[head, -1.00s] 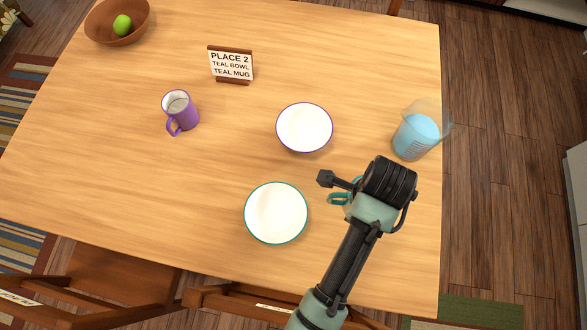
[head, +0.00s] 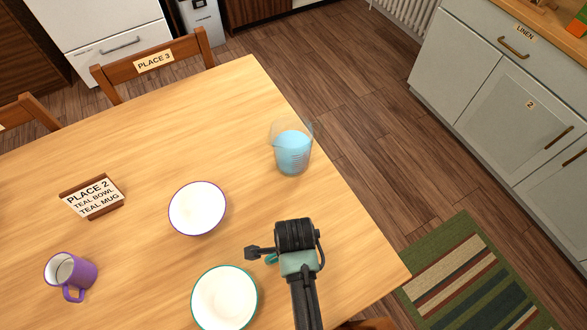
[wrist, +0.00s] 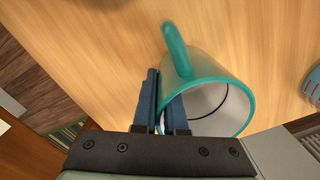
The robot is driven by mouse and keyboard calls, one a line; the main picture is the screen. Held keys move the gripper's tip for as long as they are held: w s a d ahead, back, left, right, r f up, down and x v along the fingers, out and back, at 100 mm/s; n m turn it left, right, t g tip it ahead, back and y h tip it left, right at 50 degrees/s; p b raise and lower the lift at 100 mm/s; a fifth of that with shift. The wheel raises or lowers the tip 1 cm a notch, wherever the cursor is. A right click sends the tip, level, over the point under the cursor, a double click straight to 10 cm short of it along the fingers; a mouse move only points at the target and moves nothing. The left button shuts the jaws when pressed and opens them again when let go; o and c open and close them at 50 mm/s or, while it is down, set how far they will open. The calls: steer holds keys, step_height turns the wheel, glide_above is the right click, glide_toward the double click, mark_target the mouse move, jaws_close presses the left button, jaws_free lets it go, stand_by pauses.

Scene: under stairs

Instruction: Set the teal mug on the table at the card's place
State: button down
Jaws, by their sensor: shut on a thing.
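The teal mug (wrist: 218,75) shows in the wrist view with its handle at the top and a white inside. My gripper (wrist: 162,88) is shut on the mug's wall, with its blue fingers at the rim. In the head view my gripper (head: 272,255) hides most of the mug; only a bit of teal handle shows. I cannot tell whether the mug touches the table. The card (head: 92,197) reads "PLACE 2, TEAL BOWL, TEAL MUG" and stands on the wooden table (head: 150,150) at the left. A teal-rimmed white bowl (head: 224,298) sits just left of my gripper.
A purple-rimmed bowl (head: 197,208) and a purple mug (head: 70,272) stand on the table. A clear jug of blue liquid (head: 291,150) stands near the right edge. A chair (head: 155,66) labelled "PLACE 3" is at the far side. Wood between the card and far edge is clear.

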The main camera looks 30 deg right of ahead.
steer(key=shift+f, duration=0.55)
steer(key=c, duration=1)
jaws_free()
steer(key=shift+f, duration=0.15)
step_height(320, 180, up, 12)
steer(key=shift+s+r+p, duration=0.1)
steer(key=shift+r+p, duration=0.1)
steer(key=shift+p, duration=0.4)
